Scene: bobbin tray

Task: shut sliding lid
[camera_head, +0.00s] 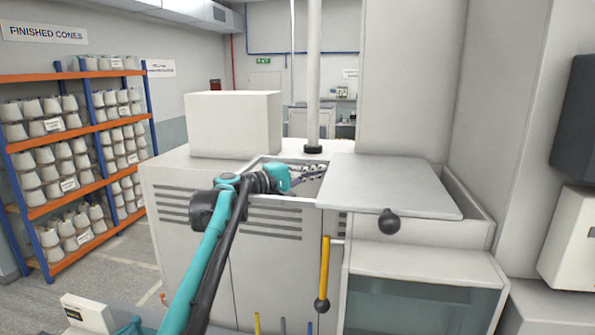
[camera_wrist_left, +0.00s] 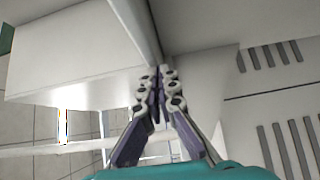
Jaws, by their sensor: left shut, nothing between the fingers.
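The sliding lid (camera_head: 388,187) is a flat light-grey panel on top of the white machine. A black round knob (camera_head: 389,221) shows at the lid's front edge. My left gripper (camera_head: 318,169) is over the uncovered part, its fingertips close to the lid's left edge; contact cannot be told. In the left wrist view its fingers (camera_wrist_left: 159,74) are together, with nothing between them. My right gripper is out of view.
A white box (camera_head: 234,124) stands behind and left of the tray. A grey post (camera_head: 314,75) and a tall white cabinet (camera_head: 410,80) rise behind. A yellow lever (camera_head: 325,265) is on the machine's front. A rack of cones (camera_head: 75,145) is far left.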

